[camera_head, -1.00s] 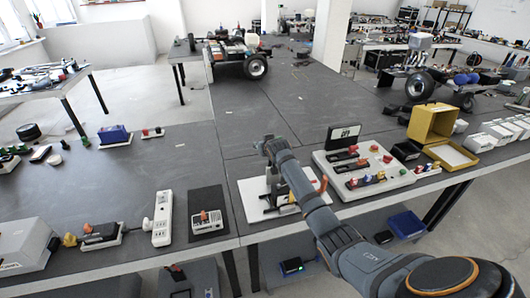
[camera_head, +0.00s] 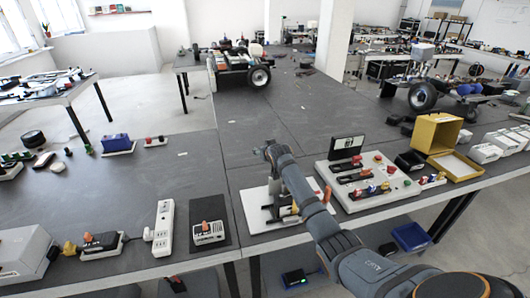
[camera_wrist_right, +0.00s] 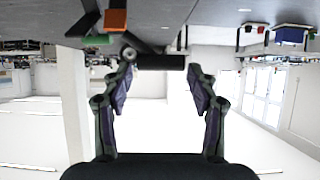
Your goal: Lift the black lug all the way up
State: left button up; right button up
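In the right wrist view, a short black cylindrical piece, likely the black lug (camera_wrist_right: 162,62), spans between dark vertical parts with a grey round end at its left. My right gripper (camera_wrist_right: 163,78) has its two fingers spread wide to either side of this piece. I see a gap between the fingers and cannot tell whether either one touches it. In the head view, my right arm reaches over a white board (camera_head: 256,217) with black parts near the table's front edge. The arm covers much of the board, and the lug cannot be made out there. My left gripper is out of view.
A white panel with coloured knobs (camera_head: 348,202) stands right of the arm, with an open yellow box (camera_head: 436,134) beyond. A white power strip (camera_head: 163,228) and a dark mat with a small device (camera_head: 209,232) lie left. The table behind the board is mostly clear.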

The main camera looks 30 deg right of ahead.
jog(key=shift+f, duration=0.15)
jog(key=shift+s+a+r, duration=0.15)
jog(key=shift+s+r, duration=0.15)
jog(key=shift+s, duration=0.35)
jog(key=v, duration=1)
jog(key=shift+s+r, duration=0.2)
jog(key=shift+s, duration=0.05)
